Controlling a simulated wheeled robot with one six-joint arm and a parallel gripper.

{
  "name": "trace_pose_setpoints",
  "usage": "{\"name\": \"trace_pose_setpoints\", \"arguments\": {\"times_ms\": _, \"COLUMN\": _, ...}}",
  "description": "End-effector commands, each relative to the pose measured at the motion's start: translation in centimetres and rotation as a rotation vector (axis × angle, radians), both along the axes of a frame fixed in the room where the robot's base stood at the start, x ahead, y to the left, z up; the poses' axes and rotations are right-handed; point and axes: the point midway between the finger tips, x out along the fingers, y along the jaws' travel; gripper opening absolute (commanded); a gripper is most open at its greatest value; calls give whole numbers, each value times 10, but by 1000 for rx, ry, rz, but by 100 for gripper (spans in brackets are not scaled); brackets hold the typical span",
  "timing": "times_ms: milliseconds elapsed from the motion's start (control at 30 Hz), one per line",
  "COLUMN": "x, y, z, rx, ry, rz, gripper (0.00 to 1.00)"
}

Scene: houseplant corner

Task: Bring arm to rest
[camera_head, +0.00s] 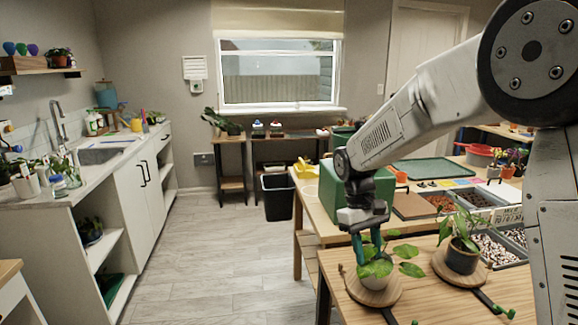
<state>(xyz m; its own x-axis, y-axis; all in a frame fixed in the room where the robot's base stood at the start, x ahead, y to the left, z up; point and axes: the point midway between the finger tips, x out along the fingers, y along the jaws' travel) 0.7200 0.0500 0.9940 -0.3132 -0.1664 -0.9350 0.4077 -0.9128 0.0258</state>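My arm reaches in from the right and bends down, with my gripper (368,255) pointing downward over the front table. The pot stands on a round wooden board (385,298). Leaves overlap the fingertips, so I cannot tell whether they touch the plant or hold anything.
A second plant in a dark pot (462,257) stands on another round board (479,279) to the right. A green box (335,195) is behind my gripper. Trays of pebbles (495,247) lie at right. The floor (230,265) on the left is clear.

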Motion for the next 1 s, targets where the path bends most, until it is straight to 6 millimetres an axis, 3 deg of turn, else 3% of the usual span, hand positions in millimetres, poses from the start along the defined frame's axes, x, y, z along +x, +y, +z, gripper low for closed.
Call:
{"name": "trace_pose_setpoints", "arguments": {"times_ms": 100, "x": -47, "y": -17, "z": 33, "rx": 12, "ry": -45, "rz": -76, "gripper": 36}}
{"name": "trace_pose_setpoints", "arguments": {"times_ms": 300, "x": -124, "y": -39, "z": 67, "rx": 34, "ry": -119, "rz": -190, "gripper": 36}}
{"name": "trace_pose_setpoints", "arguments": {"times_ms": 600, "x": -233, "y": -63, "z": 86, "rx": 75, "ry": -249, "rz": -329, "gripper": 36}}
{"name": "trace_pose_setpoints", "arguments": {"times_ms": 800, "x": -284, "y": -72, "z": 88, "rx": 105, "ry": -353, "rz": -378, "gripper": 36}}
{"name": "trace_pose_setpoints", "arguments": {"times_ms": 1000, "x": -299, "y": -79, "z": 101, "rx": 120, "ry": -446, "rz": -399, "gripper": 36}}
